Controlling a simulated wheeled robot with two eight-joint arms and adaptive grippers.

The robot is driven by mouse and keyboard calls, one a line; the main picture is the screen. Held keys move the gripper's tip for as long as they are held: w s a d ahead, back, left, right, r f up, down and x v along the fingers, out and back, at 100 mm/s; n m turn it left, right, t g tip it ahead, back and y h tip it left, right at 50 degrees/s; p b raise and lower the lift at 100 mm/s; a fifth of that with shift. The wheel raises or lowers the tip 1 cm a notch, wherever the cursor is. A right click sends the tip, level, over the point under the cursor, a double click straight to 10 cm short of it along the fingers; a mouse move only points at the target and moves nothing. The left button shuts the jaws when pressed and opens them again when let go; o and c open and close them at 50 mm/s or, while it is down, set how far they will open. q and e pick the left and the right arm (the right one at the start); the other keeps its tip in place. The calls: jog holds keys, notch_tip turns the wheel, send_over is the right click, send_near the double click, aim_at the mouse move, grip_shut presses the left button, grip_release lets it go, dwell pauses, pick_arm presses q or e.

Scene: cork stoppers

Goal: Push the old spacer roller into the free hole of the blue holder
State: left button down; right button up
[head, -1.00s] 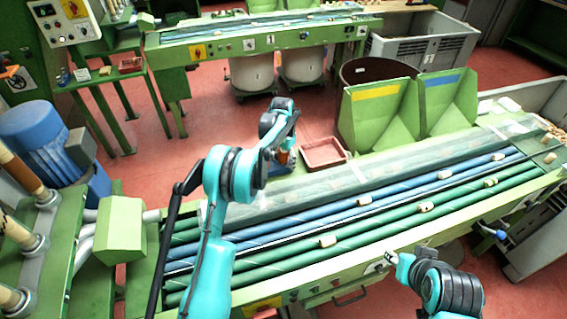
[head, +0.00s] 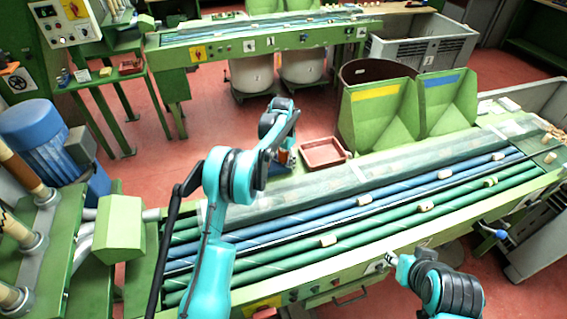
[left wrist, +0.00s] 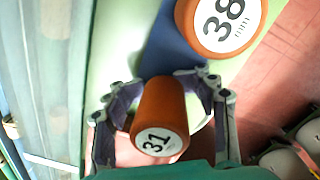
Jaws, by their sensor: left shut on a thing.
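My left gripper (left wrist: 160,82) is shut on an orange-brown spacer roller (left wrist: 158,108) with a white end marked 31. In the head view the left gripper (head: 283,150) is at the back edge of the green machine, with its fingers small and partly hidden by the arm. A second orange-brown roller (left wrist: 224,20), marked 38, stands on a blue surface, likely the blue holder (left wrist: 170,52), just beyond the held one. The free hole is not visible; the held roller and fingers cover that side. My right gripper (head: 392,258) is by the machine's front edge, its fingers unclear.
A red tray (head: 323,153) lies right of the left gripper. Green hoppers (head: 382,115) stand behind the machine. Several corks, one at the front (head: 328,240), lie along the green and blue rollers under and beside a clear cover (head: 350,175).

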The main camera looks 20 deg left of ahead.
pick_arm(q)
jog(key=shift+s+d+f, duration=0.15)
jog(key=shift+d+f, duration=0.05)
jog(key=shift+f, duration=0.65)
pick_arm(e)
jog(key=shift+w+f, duration=0.1)
jog(key=shift+f, duration=0.15)
pick_arm(q)
jog(key=c, duration=2.1)
grip_release()
jog(key=shift+w+a+f, duration=0.1)
jog(key=shift+w, duration=0.1)
pick_arm(e)
jog(key=shift+w+a, duration=0.2)
jog(key=shift+w, duration=0.05)
pick_arm(q)
jog(key=shift+c, duration=0.4)
